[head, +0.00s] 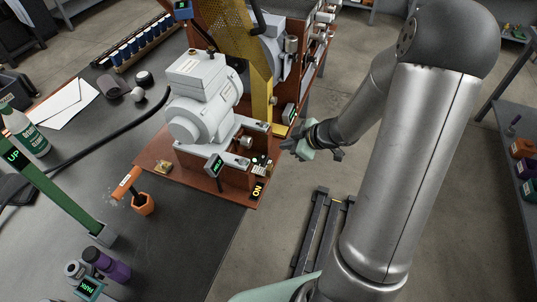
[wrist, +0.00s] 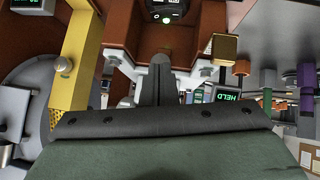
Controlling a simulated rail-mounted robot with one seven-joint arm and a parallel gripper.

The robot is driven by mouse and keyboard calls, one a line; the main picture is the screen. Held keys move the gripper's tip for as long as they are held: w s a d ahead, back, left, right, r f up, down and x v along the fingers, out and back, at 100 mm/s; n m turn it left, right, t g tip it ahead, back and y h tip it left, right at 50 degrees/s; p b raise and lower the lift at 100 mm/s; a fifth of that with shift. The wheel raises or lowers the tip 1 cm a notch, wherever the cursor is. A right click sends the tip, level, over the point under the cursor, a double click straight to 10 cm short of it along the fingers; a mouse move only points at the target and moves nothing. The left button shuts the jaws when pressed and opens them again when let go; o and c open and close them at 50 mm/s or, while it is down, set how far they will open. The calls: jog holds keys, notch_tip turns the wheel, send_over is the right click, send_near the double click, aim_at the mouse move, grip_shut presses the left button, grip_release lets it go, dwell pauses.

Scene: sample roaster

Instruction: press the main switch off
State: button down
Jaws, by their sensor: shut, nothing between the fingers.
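A small dark plate with yellow ON lettering (head: 258,190) sits at the front right corner of the red-brown machine base (head: 225,193). Just above it is a small cluster of dark and brass parts (head: 261,165); I cannot tell for sure which part is the main switch. My gripper (head: 290,145) is to the right of the machine's edge, apart from the ON plate and up and right of it. In the wrist view my gripper's fingers (wrist: 161,75) are shut with nothing between them, pointing toward red-brown machine panels. The ON lettering cannot be made out in that view.
A grey motor (head: 203,95) stands on the base, with a small green-lit display (head: 216,165) in front. A display reading HELD upside down (wrist: 228,96) is right of my fingers in the wrist view. A yellow frame (head: 261,95) rises behind.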

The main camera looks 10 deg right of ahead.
jog(key=b, duration=0.3)
send_over(261, 157)
jog(key=s+d, duration=0.2)
jog(key=s, duration=0.1)
notch_tip(261, 157, down, 7)
jog(key=shift+s+a+r, duration=0.1)
jog(key=shift+w+f+b, duration=0.15)
jog(key=shift+w+f, duration=0.05)
jog(key=shift+f, duration=0.45)
jog(key=shift+w+f+b, duration=0.15)
jog(key=shift+w+f, duration=0.05)
jog(key=shift+f, duration=0.4)
jog(key=shift+w+f, duration=0.15)
jog(key=shift+f, duration=0.65)
